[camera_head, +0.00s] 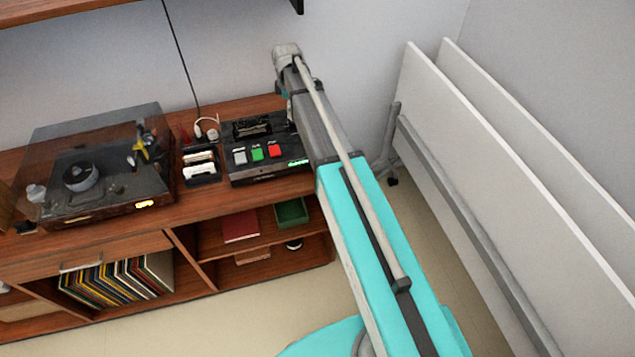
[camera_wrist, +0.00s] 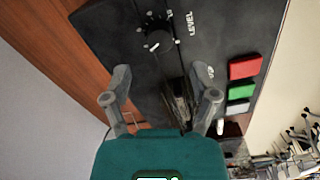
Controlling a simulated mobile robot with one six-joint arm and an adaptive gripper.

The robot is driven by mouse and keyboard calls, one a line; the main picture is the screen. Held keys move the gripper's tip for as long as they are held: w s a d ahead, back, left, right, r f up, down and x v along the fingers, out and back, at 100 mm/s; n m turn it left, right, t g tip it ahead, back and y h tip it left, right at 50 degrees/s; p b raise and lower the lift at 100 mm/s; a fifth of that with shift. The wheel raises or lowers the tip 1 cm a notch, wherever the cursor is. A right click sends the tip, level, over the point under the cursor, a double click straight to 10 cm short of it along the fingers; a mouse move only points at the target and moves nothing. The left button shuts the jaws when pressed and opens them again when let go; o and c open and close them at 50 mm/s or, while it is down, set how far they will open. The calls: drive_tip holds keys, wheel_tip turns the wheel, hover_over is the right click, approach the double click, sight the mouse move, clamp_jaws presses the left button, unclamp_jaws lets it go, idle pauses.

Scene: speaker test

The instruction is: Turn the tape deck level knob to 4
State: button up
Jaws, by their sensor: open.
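The black tape deck (camera_head: 270,172) stands on the right end of the wooden cabinet. In the wrist view its panel (camera_wrist: 110,28) carries the round black level knob (camera_wrist: 158,41), with white marks around it and the word LEVEL to its right. A white pointer line shows on the knob; I cannot read which number it points at. My gripper (camera_wrist: 160,70) is open and empty, its two fingers apart on either side of the line toward the knob. The knob lies just beyond the fingertips, not between them.
Red (camera_wrist: 245,68), green (camera_wrist: 241,91) and white buttons sit beside the knob. A turntable (camera_head: 95,170) with a tinted lid and a small holder (camera_head: 200,168) stand left of the deck. White panels (camera_head: 500,160) lean at the right. A shelf edge hangs above.

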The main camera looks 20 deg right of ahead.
sight(291, 121)
drive_tip(key=shift+r+p, duration=3.85)
drive_tip(key=shift+r, duration=0.25)
drive_tip(key=s+f+m+b, duration=0.4)
drive_tip(key=s+m, duration=0.1)
drive_tip(key=s, duration=0.5)
drive_tip(key=s+f+m+b, duration=0.5)
drive_tip(key=s, duration=0.5)
drive_tip(key=s+f+m+b, duration=0.4)
drive_tip(key=s+m, duration=0.1)
drive_tip(key=s, duration=0.5)
drive_tip(key=shift+f+b, duration=0.3)
drive_tip(key=shift+s+d, duration=0.1)
drive_tip(key=shift+d, duration=0.05)
drive_tip(key=shift+c, duration=0.3)
